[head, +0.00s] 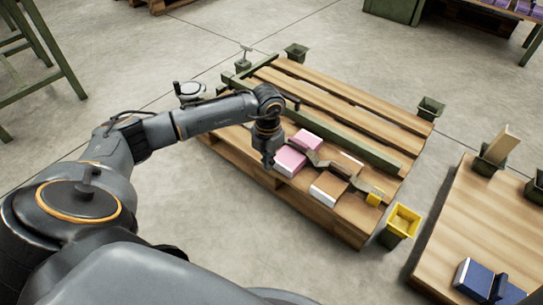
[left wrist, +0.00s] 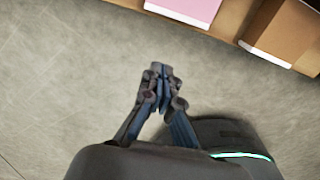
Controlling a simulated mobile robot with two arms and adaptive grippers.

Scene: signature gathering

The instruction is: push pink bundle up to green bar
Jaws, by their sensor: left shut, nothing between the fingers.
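Two pink bundles lie on the wooden pallet (head: 330,219) in the head view: a nearer one (head: 289,161) with a pale side and a farther one (head: 308,138). A green bar (head: 345,142) runs across the pallet behind them. My left gripper (head: 268,163) points down, shut and empty, at the pallet's near edge, just left of the nearer pink bundle. In the left wrist view its closed fingers (left wrist: 161,72) show over bare floor, apart from the pink bundle (left wrist: 192,8) at the top edge. My right gripper is not in view.
A brown bundle (head: 327,188) lies right of the pink ones. A dark bent strip with a yellow end (head: 375,197) lies between the rows. A yellow bin (head: 403,220) stands at the pallet's right corner. Another green bar (head: 248,74) lies along the left side.

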